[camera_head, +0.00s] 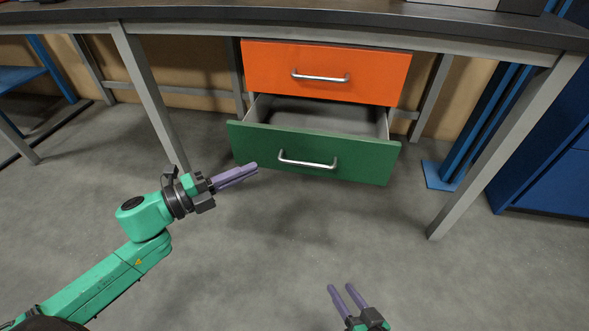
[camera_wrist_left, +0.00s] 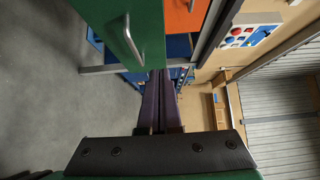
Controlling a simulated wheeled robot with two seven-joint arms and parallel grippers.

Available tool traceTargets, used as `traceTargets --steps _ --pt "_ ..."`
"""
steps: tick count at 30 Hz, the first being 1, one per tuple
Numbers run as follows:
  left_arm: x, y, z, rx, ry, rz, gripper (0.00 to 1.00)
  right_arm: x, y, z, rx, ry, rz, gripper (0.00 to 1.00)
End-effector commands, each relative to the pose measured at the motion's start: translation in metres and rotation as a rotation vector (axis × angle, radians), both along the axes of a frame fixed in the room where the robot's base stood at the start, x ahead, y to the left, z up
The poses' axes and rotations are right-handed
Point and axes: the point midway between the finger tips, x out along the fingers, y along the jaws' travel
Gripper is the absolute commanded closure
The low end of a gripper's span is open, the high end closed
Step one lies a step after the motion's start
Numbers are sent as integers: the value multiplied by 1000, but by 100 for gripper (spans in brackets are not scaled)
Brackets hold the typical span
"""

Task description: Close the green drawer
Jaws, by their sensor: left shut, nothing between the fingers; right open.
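The green drawer (camera_head: 350,155) is pulled out under the workbench, and its grey inside shows behind the front. It has a silver bar handle (camera_head: 307,161). My left gripper (camera_head: 255,168) is shut and empty, just in front of the left part of the green front and left of the handle. In the left wrist view, the purple fingers of the left gripper (camera_wrist_left: 160,75) lie together, with the green drawer (camera_wrist_left: 148,25) just beyond them. Whether they touch it is unclear. My right gripper (camera_head: 341,288) is open and empty, low in the head view, over the floor.
An orange drawer (camera_head: 327,70) above the green one is shut. The workbench (camera_head: 300,25) has grey metal legs, one at the left (camera_head: 150,95) and one at the right (camera_head: 505,150). A blue cabinet (camera_head: 550,180) stands at the right. The floor in front is clear.

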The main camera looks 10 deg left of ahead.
Motion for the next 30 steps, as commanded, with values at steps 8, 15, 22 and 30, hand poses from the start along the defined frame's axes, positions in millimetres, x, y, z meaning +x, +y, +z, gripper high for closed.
traceTargets --steps 8,15,22,30 --pt "26 -25 3 -1 -7 -2 100 0 1 -13 14 -16 -10 50" --pt "55 -53 4 -1 -6 2 100 1 1 -23 24 -28 -18 50" --pt "88 -69 3 -1 -3 5 100 1 1 -28 29 -34 -22 50" --pt "111 -69 3 -3 1 4 100 0 1 -33 32 -41 -27 50"
